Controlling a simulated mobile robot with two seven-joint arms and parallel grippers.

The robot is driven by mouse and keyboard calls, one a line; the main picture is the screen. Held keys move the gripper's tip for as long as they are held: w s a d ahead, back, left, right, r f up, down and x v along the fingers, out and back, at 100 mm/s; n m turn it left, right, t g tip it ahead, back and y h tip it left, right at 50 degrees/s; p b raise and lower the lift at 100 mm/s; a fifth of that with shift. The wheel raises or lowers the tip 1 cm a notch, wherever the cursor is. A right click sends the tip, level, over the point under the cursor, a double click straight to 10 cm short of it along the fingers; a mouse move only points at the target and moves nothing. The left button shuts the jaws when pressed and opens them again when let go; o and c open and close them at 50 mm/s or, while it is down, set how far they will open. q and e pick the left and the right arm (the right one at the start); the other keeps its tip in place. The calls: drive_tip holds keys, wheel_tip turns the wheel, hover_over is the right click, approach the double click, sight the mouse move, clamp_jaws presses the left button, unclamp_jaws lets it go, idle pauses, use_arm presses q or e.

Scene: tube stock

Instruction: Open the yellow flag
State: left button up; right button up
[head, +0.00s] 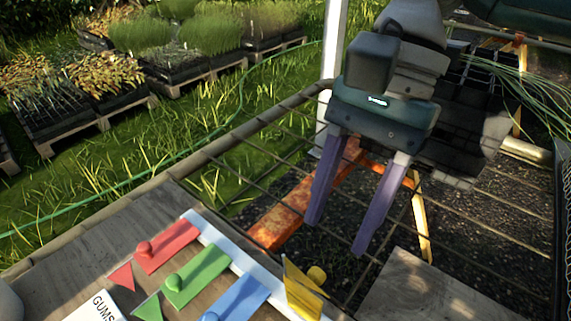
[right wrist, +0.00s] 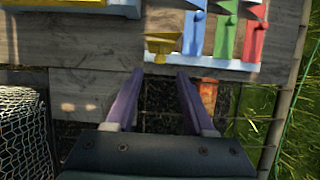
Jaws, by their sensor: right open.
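The yellow flag (head: 303,291) is at the right end of a row of coloured flags on a white strip, at the bottom of the head view. It looks raised at an angle, unlike the flat-looking others, and has a round yellow knob (head: 317,274). In the right wrist view the yellow flag (right wrist: 161,44) lies just beyond my fingertips. My right gripper (head: 338,236) is open and empty, fingers pointing down, apart from the flag; its fingers also show in the right wrist view (right wrist: 160,75). My left gripper is not in view.
Red (head: 168,246), green (head: 196,276) and blue (head: 243,299) flags sit left of the yellow one. A white card (head: 97,308) reading "GUMS" lies at the bottom. Wire mesh over a gap and an orange beam (head: 284,215) are near my right gripper. Plant trays stand on grass behind.

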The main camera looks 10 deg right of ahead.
drive_tip(key=b+x, duration=0.1)
drive_tip(key=x, duration=0.4)
drive_tip(key=shift+s+a+f, duration=0.1)
drive_tip(key=shift+a+f, duration=0.05)
drive_tip(key=shift+f, duration=0.25)
clamp_jaws()
drive_tip(key=shift+r, duration=0.1)
idle(0.9)
